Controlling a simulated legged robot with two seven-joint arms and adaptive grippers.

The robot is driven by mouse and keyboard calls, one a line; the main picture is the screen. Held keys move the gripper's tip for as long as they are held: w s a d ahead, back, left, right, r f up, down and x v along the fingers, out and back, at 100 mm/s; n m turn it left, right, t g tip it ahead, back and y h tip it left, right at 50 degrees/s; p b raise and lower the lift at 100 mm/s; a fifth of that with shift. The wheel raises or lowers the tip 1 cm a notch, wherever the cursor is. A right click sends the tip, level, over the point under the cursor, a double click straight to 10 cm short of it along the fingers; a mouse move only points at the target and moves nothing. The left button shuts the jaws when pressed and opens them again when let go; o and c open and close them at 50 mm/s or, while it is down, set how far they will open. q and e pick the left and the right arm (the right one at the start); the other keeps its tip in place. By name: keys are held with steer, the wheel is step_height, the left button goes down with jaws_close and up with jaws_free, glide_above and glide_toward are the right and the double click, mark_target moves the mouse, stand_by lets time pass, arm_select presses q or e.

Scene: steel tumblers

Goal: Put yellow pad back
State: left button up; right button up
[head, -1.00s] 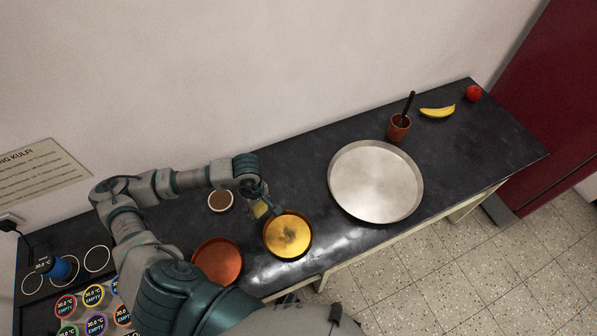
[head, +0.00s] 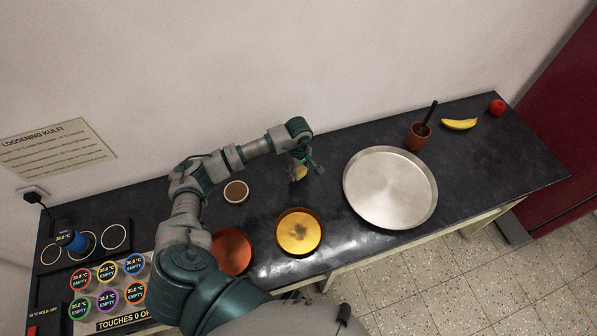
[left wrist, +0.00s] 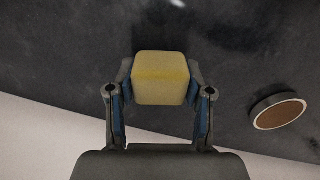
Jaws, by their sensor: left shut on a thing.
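The yellow pad (left wrist: 160,79) is a small rounded block between the two fingers of my left gripper (left wrist: 160,92) in the left wrist view. The gripper is shut on it. In the head view the left gripper (head: 303,168) is over the dark counter, behind the yellow-bottomed dish, and only a bit of the yellow pad (head: 299,173) shows below it. My right gripper is not clearly visible.
A red-orange dish (head: 231,251) is left of the yellow one. A brown-filled white cup (head: 236,191) stands behind. A large steel tray (head: 390,188), a clay pot (head: 417,136), a banana (head: 459,124) and an apple (head: 497,107) lie right. A panel of colored rings (head: 107,287) is front left.

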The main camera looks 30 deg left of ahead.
arm_select(q)
steer(key=shift+f, duration=0.65)
steer(key=shift+a+f, duration=0.15)
steer(key=shift+a, duration=0.2)
steer(key=o, duration=1.1)
steer(key=shift+a, duration=0.2)
steer(key=shift+d, duration=0.15)
steer(key=shift+d, duration=0.1)
steer(key=shift+d+r, duration=0.1)
steer(key=shift+r, duration=0.4)
steer(key=r, duration=0.9)
steer(key=shift+a+r, duration=0.25)
steer(key=shift+r, duration=0.1)
steer(key=shift+d+r, duration=0.15)
steer(key=shift+r, duration=0.55)
